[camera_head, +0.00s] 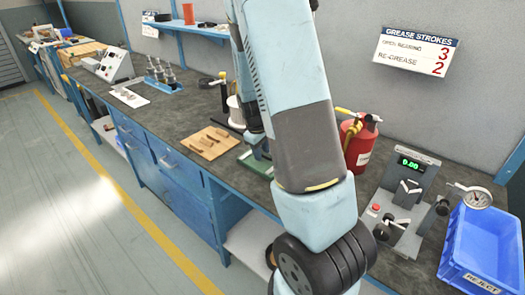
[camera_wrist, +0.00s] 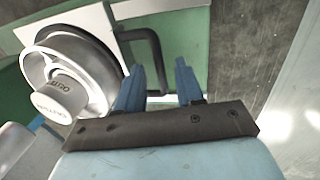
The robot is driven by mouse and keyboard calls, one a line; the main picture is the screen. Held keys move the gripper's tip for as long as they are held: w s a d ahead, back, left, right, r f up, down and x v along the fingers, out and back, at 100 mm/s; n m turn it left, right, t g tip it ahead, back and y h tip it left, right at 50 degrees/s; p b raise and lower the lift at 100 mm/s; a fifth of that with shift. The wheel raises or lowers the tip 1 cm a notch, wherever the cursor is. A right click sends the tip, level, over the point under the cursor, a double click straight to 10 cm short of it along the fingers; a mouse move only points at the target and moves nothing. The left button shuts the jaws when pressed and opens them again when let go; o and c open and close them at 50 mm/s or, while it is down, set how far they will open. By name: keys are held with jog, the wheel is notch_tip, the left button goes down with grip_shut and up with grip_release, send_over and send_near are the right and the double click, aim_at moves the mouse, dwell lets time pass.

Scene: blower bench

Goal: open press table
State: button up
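In the wrist view my gripper (camera_wrist: 157,75) has its two blue fingers parted, with a dark bent handle (camera_wrist: 156,50) showing between them. I cannot tell whether the fingers touch it. The handle sits by a green plate (camera_wrist: 185,45), which is likely part of the press table. To its left is a pale round part (camera_wrist: 70,70) with a lettered knob and a dark ring. In the head view the green base (camera_head: 257,166) is partly hidden behind my arm, and only a bit of my gripper (camera_head: 256,143) shows.
A blue shelf (camera_head: 190,28) hangs on the wall. The floor at left is clear.

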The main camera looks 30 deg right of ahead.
jog(key=shift+c, duration=0.4)
grip_shut()
dwell(0.9)
